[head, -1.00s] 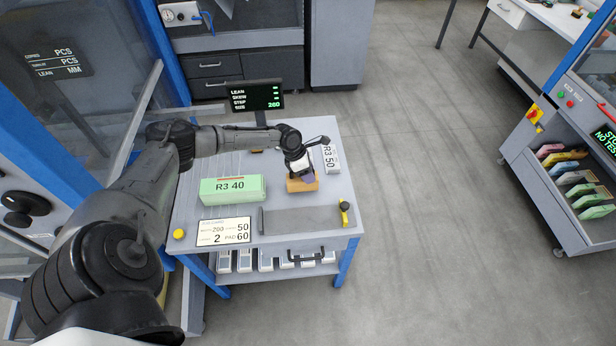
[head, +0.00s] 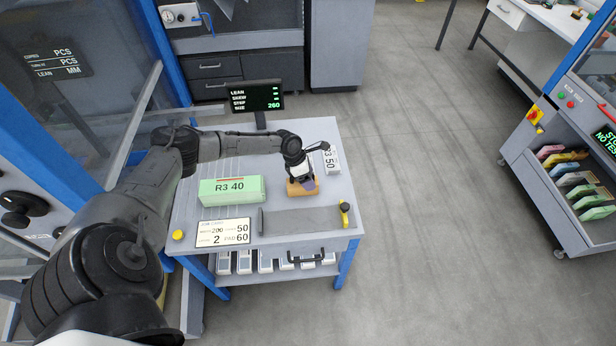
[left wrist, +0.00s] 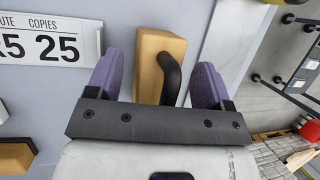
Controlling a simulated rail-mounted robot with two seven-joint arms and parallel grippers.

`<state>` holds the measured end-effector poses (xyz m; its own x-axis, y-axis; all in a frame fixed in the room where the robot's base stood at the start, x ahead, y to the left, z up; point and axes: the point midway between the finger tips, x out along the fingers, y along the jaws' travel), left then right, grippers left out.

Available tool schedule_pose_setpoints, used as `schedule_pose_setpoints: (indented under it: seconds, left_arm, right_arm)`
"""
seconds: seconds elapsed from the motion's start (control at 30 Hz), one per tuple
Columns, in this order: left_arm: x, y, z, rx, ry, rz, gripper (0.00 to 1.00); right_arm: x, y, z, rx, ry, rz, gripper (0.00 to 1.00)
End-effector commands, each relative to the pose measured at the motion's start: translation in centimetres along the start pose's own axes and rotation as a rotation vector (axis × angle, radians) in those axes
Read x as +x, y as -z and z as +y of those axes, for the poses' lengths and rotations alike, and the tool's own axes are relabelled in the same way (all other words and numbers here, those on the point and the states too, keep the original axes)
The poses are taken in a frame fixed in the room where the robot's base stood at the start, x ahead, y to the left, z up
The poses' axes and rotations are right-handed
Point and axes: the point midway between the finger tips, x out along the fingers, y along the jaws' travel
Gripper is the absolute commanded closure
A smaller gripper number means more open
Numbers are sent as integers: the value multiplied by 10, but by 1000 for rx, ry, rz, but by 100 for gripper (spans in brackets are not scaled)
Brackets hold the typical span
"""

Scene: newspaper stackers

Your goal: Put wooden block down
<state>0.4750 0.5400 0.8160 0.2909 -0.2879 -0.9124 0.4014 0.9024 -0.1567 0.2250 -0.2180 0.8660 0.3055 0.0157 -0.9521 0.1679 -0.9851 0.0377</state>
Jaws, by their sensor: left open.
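The wooden block (head: 294,190) is tan and sits on the grey bench top (head: 330,195), right of the green R3 40 bundle. In the left wrist view the block (left wrist: 152,45) shows a dark curved handle (left wrist: 171,75) on it. My left gripper (head: 303,184) is directly over the block. In the left wrist view its purple fingers (left wrist: 155,82) stand apart on either side of the block and handle, with visible gaps. Contact below the fingers is hidden. My right gripper is not in view.
The green bundle (head: 232,190) lies left of the block. A white R3 50 piece (head: 332,160) is behind it to the right. A dark-grey strip (head: 300,221) with a yellow-and-black clamp (head: 345,214) lies in front. A job card (head: 224,232) and monitor (head: 256,96) are nearby.

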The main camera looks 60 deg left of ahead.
Motion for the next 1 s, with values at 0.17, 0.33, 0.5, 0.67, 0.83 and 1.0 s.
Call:
schedule_pose_setpoints:
  seconds: [0.17, 0.33, 0.5, 0.67, 0.83, 1.0]
  left_arm:
    - [-9, -1, 0, -1, -1, 1, 26]
    - [-38, -1, 0, 0, -2, 1, 26]
    - [-70, -1, 0, 1, -2, 2, 26]
    - [-95, -1, 0, 0, -1, 2, 26]
    - [-113, -1, 0, 0, 0, 0, 26]
    - [-106, 1, -15, 74, 25, 16, 26]
  right_arm:
    - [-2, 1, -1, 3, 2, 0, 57]
    - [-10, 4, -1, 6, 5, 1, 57]
    - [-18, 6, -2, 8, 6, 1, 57]
    - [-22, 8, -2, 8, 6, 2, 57]
    - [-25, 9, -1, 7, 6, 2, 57]
    - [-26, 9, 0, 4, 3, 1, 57]
